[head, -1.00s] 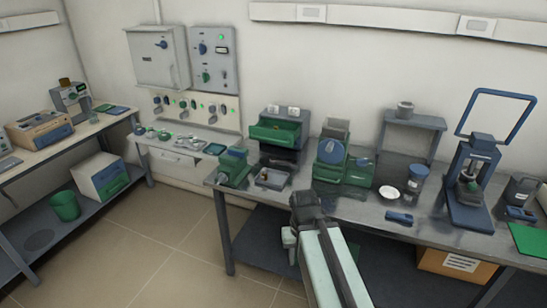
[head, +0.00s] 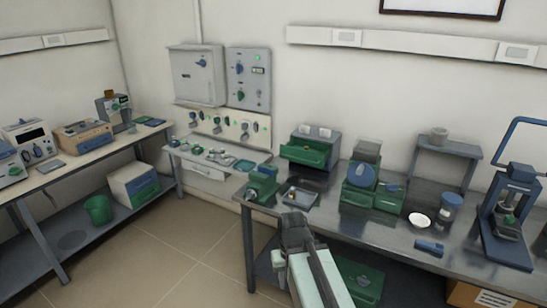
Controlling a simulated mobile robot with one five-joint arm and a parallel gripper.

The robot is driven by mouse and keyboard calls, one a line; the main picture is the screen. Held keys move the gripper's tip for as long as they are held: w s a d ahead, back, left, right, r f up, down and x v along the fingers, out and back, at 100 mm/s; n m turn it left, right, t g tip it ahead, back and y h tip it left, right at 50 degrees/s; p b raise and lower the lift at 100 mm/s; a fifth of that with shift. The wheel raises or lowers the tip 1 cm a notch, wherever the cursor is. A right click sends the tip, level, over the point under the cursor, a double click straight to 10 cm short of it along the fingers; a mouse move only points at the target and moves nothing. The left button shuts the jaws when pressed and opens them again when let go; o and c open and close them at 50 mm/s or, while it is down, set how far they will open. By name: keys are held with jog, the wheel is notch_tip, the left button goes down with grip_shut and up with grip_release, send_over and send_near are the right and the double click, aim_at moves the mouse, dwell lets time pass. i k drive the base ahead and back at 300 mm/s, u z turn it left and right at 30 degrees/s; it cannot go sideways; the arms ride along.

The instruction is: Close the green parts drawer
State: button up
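The green parts drawer (head: 303,154) sticks out open from the front of a small grey cabinet (head: 314,137) at the back of the dark metal bench. Its inside shows from above, and I cannot make out any contents. My gripper (head: 293,219) is at the end of my arm, low in the middle of the head view. It appears near the bench's front edge, lower in the picture than the drawer and clear of it. The fingers are too small and dark to tell whether they are open or shut.
A grey tray (head: 300,194) and a green vice-like device (head: 263,185) stand on the bench before the cabinet. A green machine with a blue disc (head: 361,177) stands to the right. A white dish (head: 419,220) is further right. Tiled floor (head: 185,235) is clear at left.

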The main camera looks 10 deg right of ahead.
aim_at(306, 151)
jog(key=u, duration=0.55)
jog(key=i, duration=1.05)
jog(key=u, duration=0.1)
